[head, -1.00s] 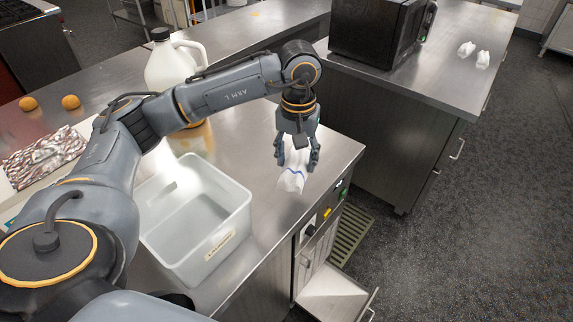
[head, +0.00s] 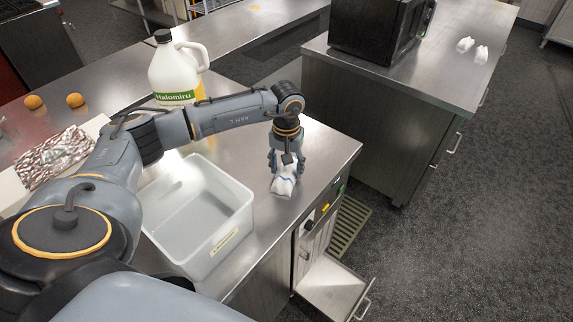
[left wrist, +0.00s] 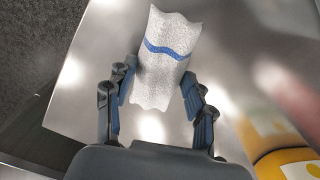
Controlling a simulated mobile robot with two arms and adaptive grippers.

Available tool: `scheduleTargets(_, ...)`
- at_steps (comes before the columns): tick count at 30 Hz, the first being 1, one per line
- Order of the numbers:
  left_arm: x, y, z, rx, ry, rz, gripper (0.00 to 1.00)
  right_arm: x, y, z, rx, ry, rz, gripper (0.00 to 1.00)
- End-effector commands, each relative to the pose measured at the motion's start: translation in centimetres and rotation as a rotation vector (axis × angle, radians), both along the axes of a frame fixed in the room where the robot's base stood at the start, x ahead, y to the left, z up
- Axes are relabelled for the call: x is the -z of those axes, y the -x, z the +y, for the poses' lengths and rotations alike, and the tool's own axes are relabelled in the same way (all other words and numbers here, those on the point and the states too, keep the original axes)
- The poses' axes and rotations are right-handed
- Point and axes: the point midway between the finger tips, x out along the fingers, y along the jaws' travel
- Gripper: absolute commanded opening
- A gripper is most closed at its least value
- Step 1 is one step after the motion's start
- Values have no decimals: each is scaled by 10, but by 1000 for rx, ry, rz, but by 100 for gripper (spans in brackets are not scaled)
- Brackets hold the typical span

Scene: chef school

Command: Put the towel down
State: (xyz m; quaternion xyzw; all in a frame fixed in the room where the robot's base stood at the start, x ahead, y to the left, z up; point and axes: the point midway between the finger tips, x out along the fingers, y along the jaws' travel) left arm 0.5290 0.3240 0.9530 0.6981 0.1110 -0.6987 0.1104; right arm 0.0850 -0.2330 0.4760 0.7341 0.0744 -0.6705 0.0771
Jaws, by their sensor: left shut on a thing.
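The towel (head: 284,186) is white with a blue stripe. In the head view it is at the steel counter (head: 262,222), right of the plastic bin and near the counter's right edge. My left gripper (head: 285,165) points down, shut on the towel. In the left wrist view the towel (left wrist: 163,62) sits between the two fingers (left wrist: 158,92) and extends beyond them over the counter. I cannot tell whether its underside fully rests on the surface. My right gripper is not in view.
An open translucent bin (head: 240,222) stands just left of the towel. A white jug (head: 176,70) is behind my arm. Two orange fruits (head: 54,101) lie at the far left. A drawer (head: 335,287) stands open below.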

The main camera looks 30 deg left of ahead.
Motion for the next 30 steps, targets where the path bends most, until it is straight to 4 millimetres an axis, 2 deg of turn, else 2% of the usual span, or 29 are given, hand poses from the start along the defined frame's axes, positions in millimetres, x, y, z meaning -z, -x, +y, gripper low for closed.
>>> scheduleTargets(5,4,0,0,0,0,0,20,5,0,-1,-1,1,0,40)
scheduleTargets(6,2,0,0,0,0,0,62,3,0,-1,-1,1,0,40)
scheduleTargets(8,2,0,0,0,0,0,74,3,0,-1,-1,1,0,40)
scheduleTargets(9,2,0,0,0,0,0,76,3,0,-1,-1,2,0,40)
scheduleTargets(20,-2,0,0,0,0,0,76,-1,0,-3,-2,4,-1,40)
scheduleTargets(22,-5,-1,0,0,0,-2,76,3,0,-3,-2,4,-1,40)
scheduleTargets(26,-27,-1,0,2,0,-6,76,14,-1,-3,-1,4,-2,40)
scheduleTargets(30,-58,-2,0,0,0,-7,76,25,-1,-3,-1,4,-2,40)
